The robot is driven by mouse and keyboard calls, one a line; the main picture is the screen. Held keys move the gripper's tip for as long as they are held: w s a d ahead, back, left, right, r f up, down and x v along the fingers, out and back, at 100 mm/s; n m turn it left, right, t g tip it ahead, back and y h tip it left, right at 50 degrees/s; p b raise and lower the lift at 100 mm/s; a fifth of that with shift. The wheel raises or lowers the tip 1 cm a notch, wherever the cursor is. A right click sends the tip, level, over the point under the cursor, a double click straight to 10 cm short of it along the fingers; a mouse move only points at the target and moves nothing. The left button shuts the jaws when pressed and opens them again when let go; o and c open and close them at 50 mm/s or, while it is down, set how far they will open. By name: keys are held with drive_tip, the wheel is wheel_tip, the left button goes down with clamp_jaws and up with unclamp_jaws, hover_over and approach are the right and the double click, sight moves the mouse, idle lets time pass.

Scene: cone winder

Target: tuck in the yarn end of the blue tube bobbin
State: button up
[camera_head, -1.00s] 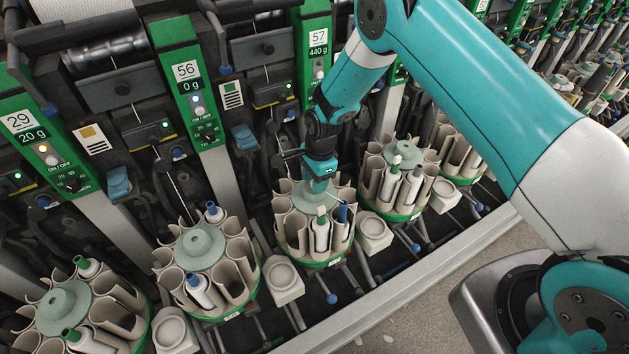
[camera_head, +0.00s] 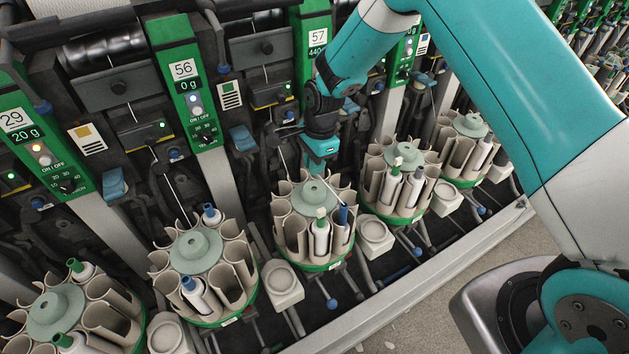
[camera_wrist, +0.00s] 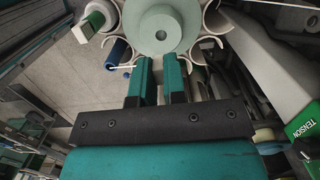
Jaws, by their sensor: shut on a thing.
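The blue tube bobbin (camera_head: 342,215) stands in a pocket at the right front of the carousel under winding unit 57. In the wrist view its blue tube (camera_wrist: 117,52) is at upper left. A thin white yarn end (camera_wrist: 121,67) runs from beside it toward my fingertips. My gripper (camera_head: 317,168) is just behind and above the carousel's round hub (camera_head: 313,192). In the wrist view my gripper (camera_wrist: 159,72) points at the hub (camera_wrist: 160,32), its fingers close together on the thin yarn. The exact pinch point is too small to see.
A white bobbin with a green tip (camera_head: 320,232) stands left of the blue one. Neighbouring carousels stand at left (camera_head: 197,250) and right (camera_head: 400,158). The unit 57 panel (camera_head: 316,50) and dark winder parts rise behind my gripper. A grey rail (camera_head: 420,277) runs in front.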

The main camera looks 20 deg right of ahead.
wheel_tip(320, 180, up, 17)
drive_tip(key=shift+f+p, duration=0.2)
drive_tip(key=shift+p, duration=0.1)
idle(0.4)
